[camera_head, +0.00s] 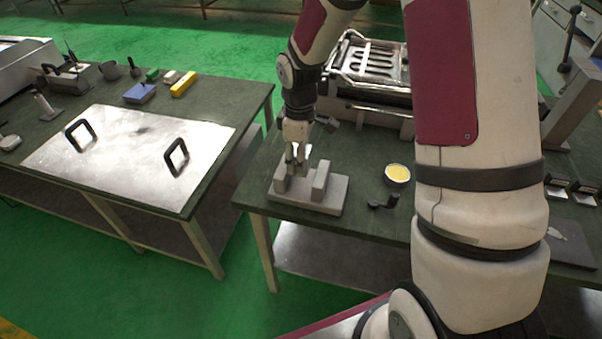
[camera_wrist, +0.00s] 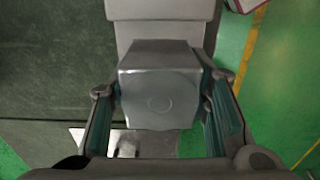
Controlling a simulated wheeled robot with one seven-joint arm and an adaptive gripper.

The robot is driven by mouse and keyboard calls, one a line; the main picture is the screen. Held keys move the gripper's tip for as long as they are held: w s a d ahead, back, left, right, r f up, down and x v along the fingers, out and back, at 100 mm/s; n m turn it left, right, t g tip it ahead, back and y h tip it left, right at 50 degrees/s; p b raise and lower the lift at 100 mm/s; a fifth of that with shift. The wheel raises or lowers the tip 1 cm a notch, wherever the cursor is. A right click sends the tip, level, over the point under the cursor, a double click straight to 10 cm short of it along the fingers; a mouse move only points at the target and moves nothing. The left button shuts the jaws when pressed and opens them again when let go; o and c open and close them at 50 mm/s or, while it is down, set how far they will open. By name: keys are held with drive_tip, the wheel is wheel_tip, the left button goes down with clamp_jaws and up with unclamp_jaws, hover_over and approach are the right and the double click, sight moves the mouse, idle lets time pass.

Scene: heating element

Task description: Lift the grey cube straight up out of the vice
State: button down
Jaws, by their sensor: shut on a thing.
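The grey vice (camera_head: 330,201) stands near the front edge of the green-topped bench, with two raised blocks. My gripper (camera_head: 297,165) points down over its left part. In the wrist view, the grey cube (camera_wrist: 158,84) sits between the two finger pads, with a faint circle on its near face. My gripper is shut on the cube. Part of the vice (camera_wrist: 165,9) shows behind the cube at the top of the wrist view. In the head view my fingers mostly hide the cube, so I cannot tell whether it still touches the vice.
A cup of yellow contents (camera_head: 397,174) and a small dark object (camera_head: 384,203) lie right of the vice. A metal machine (camera_head: 370,65) stands behind. A second bench on the left carries a metal plate (camera_head: 130,150) with two black handles. A gap separates the benches.

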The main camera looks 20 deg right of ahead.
drive_tip(key=shift+r+p, duration=0.65)
drive_tip(key=shift+r, duration=0.7)
